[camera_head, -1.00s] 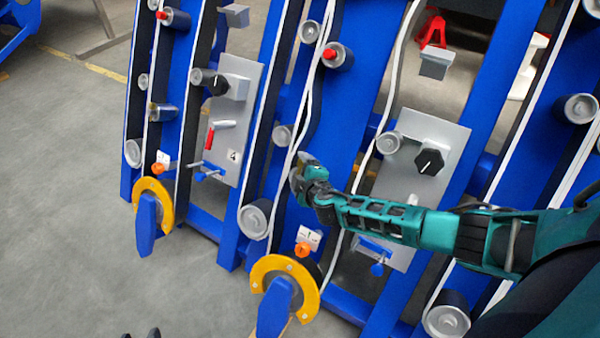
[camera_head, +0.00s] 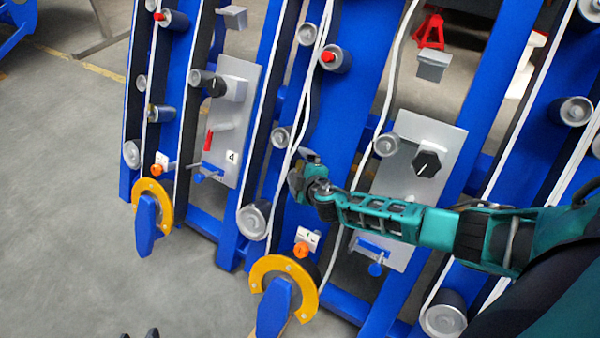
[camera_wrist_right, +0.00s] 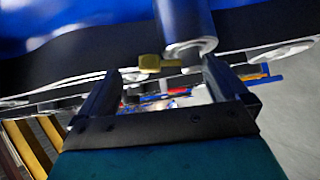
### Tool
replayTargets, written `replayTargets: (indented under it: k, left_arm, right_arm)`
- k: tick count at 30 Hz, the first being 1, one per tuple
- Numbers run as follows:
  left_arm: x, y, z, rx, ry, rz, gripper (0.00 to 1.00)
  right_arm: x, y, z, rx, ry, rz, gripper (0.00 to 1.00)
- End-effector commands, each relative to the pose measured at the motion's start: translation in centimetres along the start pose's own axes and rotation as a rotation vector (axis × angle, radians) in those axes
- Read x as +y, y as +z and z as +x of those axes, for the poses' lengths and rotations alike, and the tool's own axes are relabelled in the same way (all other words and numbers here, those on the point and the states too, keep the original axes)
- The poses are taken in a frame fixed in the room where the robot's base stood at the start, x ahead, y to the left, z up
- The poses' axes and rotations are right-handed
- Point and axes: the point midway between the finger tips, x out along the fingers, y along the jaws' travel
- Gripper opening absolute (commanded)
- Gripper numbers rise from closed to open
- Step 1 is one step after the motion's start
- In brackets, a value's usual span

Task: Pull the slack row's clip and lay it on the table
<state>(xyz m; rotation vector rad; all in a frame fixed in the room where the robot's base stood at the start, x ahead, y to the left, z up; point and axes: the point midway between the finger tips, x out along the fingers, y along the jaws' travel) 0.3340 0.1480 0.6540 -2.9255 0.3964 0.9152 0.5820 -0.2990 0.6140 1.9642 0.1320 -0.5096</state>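My right gripper (camera_head: 300,174) is at the white-edged belt of the middle row (camera_head: 307,105), below a roller with a red knob (camera_head: 336,58). In the right wrist view its two fingers (camera_wrist_right: 158,72) are apart. A small yellow piece (camera_wrist_right: 155,64) shows between them, beside the end of a grey roller (camera_wrist_right: 188,40); I cannot tell if it is the clip or if a finger touches it. The belt right of it (camera_head: 398,55) curves, but which row is slack is not certain. Dark tips at the bottom edge, probably my left gripper (camera_head: 140,334), barely show.
Blue frames carry grey panels with black knobs (camera_head: 428,162), several rollers and yellow guards (camera_head: 310,291). Orange knobs (camera_head: 301,250) sit by white tags. A red lever (camera_head: 209,140) is on the left panel. Open grey floor (camera_head: 70,200) lies left. The table is not clearly seen.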

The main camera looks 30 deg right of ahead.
Motion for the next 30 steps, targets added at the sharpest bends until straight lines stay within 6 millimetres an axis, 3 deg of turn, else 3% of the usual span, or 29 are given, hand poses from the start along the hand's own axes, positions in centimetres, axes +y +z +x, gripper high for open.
replayTargets:
  k: [1,3,8,21,30]
  left_arm:
    - [0.0,-0.3,-0.2,0.000,0.000,-0.001,0.43]
    - [0.1,-0.3,-0.2,0.001,0.000,-0.003,0.43]
    - [0.1,-0.9,-0.5,0.002,-0.001,-0.006,0.43]
    - [0.3,-2.7,-1.9,0.001,-0.001,-0.010,0.43]
    - [0.1,-2.8,-1.9,0.002,-0.003,-0.006,0.43]
  right_arm:
    - [4.2,0.1,0.5,-0.013,0.073,0.000,1.00]
    - [4.2,0.1,0.5,-0.013,0.073,-0.001,1.00]
    - [3.9,0.0,-1.0,-0.012,0.064,0.000,1.00]
    - [0.7,0.1,-9.6,-0.006,0.005,0.000,1.00]
    - [-0.2,0.2,-12.1,-0.004,-0.010,0.001,1.00]
